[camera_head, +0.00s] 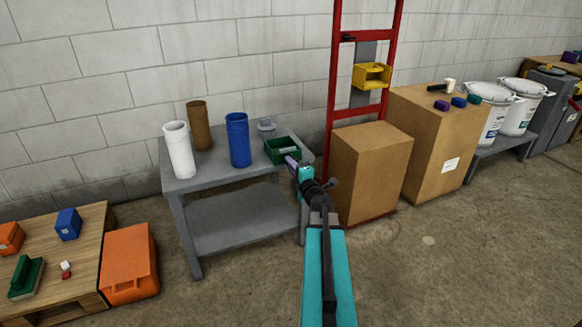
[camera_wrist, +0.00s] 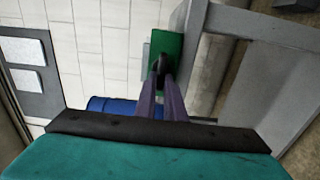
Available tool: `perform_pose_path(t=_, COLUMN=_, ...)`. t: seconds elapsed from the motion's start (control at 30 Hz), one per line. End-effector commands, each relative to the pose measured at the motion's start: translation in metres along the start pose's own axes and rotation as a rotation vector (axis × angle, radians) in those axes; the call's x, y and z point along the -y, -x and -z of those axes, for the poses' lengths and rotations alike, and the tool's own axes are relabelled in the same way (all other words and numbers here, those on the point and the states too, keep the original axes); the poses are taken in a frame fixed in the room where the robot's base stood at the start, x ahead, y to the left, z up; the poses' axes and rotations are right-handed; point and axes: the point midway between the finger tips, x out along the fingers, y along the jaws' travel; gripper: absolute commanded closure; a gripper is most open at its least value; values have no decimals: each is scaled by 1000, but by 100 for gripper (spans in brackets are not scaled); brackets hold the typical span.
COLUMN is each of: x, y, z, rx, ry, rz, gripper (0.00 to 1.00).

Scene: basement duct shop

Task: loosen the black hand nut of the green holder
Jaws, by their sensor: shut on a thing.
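The green holder (camera_head: 275,148) sits at the right end of the grey metal table. In the wrist view the green holder (camera_wrist: 177,48) shows beyond my fingertips, at the edge of a grey surface. The black hand nut (camera_wrist: 162,63) is a small dark shape on the holder's near face, between my fingertips and partly hidden by them. My gripper (camera_wrist: 162,78) is shut on the nut. In the head view my gripper (camera_head: 290,162) reaches the front of the holder, and the nut cannot be made out there.
White (camera_head: 178,150), brown (camera_head: 200,125) and blue (camera_head: 238,140) cylinders stand on the table (camera_head: 215,178), left of the holder. A red hand truck (camera_head: 335,60) and cardboard boxes (camera_head: 370,170) stand close on the right. Open floor lies in front.

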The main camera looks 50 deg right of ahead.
Motion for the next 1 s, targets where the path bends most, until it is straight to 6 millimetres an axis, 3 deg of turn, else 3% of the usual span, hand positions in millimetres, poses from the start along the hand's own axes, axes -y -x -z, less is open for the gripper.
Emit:
perform_pose_path(t=0.5, x=1, y=1, z=-3, rx=7, ry=29, rz=3, gripper=100)
perform_pose_path(t=0.53, x=1, y=1, z=-3, rx=7, ry=29, rz=3, gripper=86)
perform_pose_path(t=0.63, x=1, y=1, z=-2, rx=5, ry=28, rz=2, gripper=72)
perform_pose_path(t=1.0, x=0, y=2, z=-1, rx=2, ry=27, rz=1, gripper=72)
